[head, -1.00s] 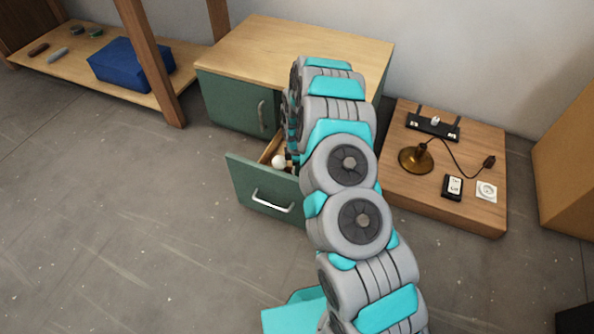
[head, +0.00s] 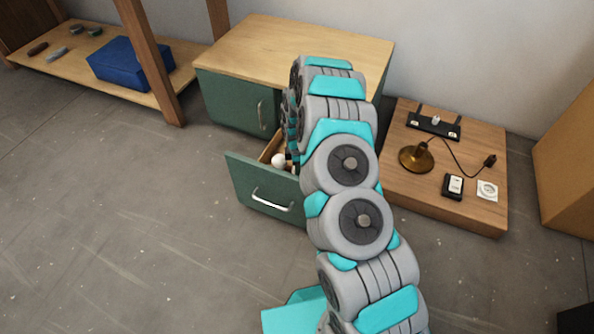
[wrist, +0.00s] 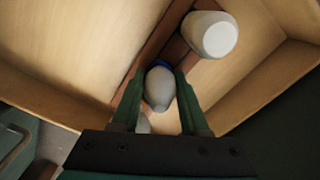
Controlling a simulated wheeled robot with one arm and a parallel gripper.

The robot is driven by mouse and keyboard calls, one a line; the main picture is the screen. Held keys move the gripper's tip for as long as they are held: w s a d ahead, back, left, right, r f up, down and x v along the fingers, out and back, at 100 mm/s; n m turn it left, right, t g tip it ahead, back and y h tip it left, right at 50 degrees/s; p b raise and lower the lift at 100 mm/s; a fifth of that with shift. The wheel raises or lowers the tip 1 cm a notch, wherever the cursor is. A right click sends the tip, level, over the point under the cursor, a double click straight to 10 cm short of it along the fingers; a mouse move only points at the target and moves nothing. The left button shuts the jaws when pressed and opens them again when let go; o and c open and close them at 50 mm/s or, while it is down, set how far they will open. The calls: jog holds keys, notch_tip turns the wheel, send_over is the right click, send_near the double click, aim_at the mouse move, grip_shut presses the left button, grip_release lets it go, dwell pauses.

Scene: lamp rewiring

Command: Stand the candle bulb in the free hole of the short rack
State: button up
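The candle bulb (wrist: 160,88), pale and tapered with a blue collar, is in the open drawer (head: 264,190) in the wrist view. My gripper (wrist: 159,85) has its two green fingers apart, one on each side of this bulb. A narrow gap seems to show on the left, so I see no clear grip. In the head view my arm hides the gripper and this bulb. A black rack-like holder (head: 447,132) with a small white piece (head: 436,121) at its middle lies on the low wooden platform; I cannot tell if it is the short rack.
A larger white bulb (wrist: 210,36) is beside the candle bulb, along a reddish-brown strip (wrist: 155,52). The drawer walls (wrist: 275,85) are close around my gripper. A brass lamp base (head: 416,158) with a cord, a socket block (head: 453,186) and a white plate (head: 487,190) are on the platform.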

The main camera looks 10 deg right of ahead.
jog(key=o, duration=0.5)
notch_tip(320, 180, up, 7)
jog(key=shift+s+r, duration=0.1)
jog(key=shift+r, duration=0.55)
jog(key=s+a+r+m+p, duration=0.1)
jog(key=s+r+m, duration=0.1)
jog(key=s+r, duration=0.5)
jog(key=s+a+r+m+p, duration=0.1)
jog(key=s+r+m+p, duration=0.2)
jog(key=r, duration=0.7)
jog(key=s+a+r+m, duration=0.1)
jog(key=s+r+m, duration=0.1)
jog(key=s+r, duration=0.55)
jog(key=s+d+r+m+p, duration=0.1)
jog(key=s+r+m, duration=0.2)
jog(key=s, duration=0.5)
jog(key=s+d+r+m+g+p, duration=0.1)
jog(key=s+r+m, duration=0.2)
jog(key=s+r, duration=0.3)
jog(key=s+d+r+m+p, duration=0.1)
jog(key=s+r+m+p, duration=0.1)
jog(key=s, duration=1)
notch_tip(320, 180, up, 3)
jog(key=shift+f+m+g, duration=0.1)
jog(key=shift+m+g, duration=0.3)
jog(key=shift+m, duration=0.4)
